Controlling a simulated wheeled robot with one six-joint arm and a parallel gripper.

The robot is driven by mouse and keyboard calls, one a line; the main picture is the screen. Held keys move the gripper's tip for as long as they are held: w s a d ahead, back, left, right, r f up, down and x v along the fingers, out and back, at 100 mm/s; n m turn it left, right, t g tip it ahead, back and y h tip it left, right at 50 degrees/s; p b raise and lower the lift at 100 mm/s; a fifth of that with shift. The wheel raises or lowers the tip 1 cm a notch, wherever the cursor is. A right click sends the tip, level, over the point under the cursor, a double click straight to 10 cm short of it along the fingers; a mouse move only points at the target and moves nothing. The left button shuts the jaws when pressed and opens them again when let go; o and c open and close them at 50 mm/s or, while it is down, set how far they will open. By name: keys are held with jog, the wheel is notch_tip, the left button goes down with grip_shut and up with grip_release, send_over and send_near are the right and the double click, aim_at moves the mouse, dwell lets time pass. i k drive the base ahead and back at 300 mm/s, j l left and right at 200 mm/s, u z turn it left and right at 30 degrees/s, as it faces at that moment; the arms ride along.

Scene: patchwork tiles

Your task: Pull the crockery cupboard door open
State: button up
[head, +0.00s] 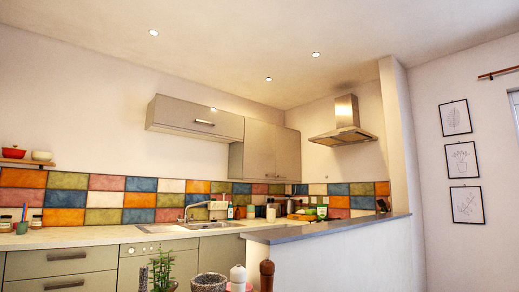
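Two grey-beige wall cupboards hang above the tiled splashback, and I cannot tell which is the crockery cupboard. The left wall cupboard (180,113) is wide and low with a horizontal bar handle (204,122). The right wall cupboard (263,151) is taller, sits in the corner and shows upright door fronts. Their doors look shut. What is inside is hidden. My gripper is not in this view.
A half wall with a grey top (330,229) stands at the right. The counter (70,237) holds a sink (175,228). A plant (162,270), a stone mortar (211,283) and two mills (267,275) stand in the foreground. A hood (343,134) hangs right of the cupboards.

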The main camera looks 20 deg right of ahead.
aim_at(258, 150)
jog(key=i+j+u, duration=0.85)
jog(key=i+u, duration=0.45)
jog(key=i, duration=0.15)
jog(key=i+z, duration=0.3)
jog(key=i, duration=0.4)
jog(key=i+j+z, duration=0.3)
jog(key=i, duration=0.45)
jog(key=i+z, duration=0.35)
jog(key=i, duration=0.2)
jog(key=i+z, duration=0.3)
jog(key=i, duration=0.2)
jog(key=i+j+z, duration=0.2)
jog(key=i+z, duration=0.15)
jog(key=i, duration=0.15)
jog(key=i+l+z, duration=0.2)
jog(key=z, duration=0.2)
jog(key=i+z, duration=0.8)
jog(key=i+j+z, duration=0.1)
jog(key=i+z, duration=0.15)
jog(key=z, duration=0.2)
jog(key=i+j+z, duration=0.1)
jog(key=i+z, duration=0.2)
jog(key=i, duration=1.4)
jog(key=i+u, duration=0.1)
jog(key=i, duration=0.45)
jog(key=i+l+u, duration=0.1)
jog(key=i, duration=0.4)
jog(key=i+l+u, duration=0.1)
jog(key=i, duration=0.45)
